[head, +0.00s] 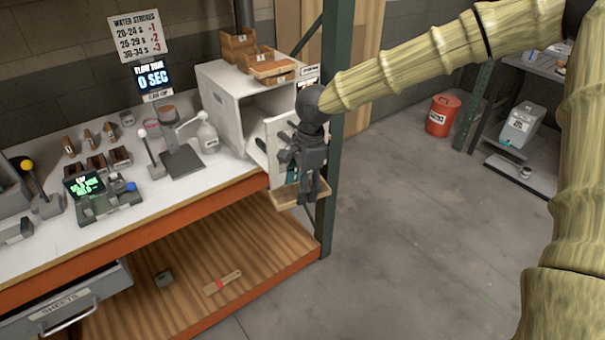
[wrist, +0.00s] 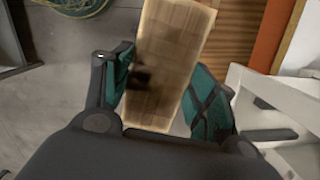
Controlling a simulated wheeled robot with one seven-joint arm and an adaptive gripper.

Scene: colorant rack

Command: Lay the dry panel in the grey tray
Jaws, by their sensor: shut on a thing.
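My gripper (head: 296,181) hangs in front of the white cabinet's open door in the head view. It is shut on a wooden panel (head: 285,196), whose lower part shows below the fingers. In the wrist view the light-brown panel (wrist: 175,40) stands between the two green-padded fingers and reaches away from the gripper. A small dark mark shows on its face. The panel is held in the air, apart from the bench. I cannot make out for certain which thing is the grey tray.
The white cabinet (head: 226,101) stands on the bench (head: 130,213), with wooden trays (head: 240,42) on top. A green post (head: 337,115) rises close behind my gripper. A brush (head: 222,283) lies on the lower shelf. A red bin (head: 442,115) stands across open floor, near another bench.

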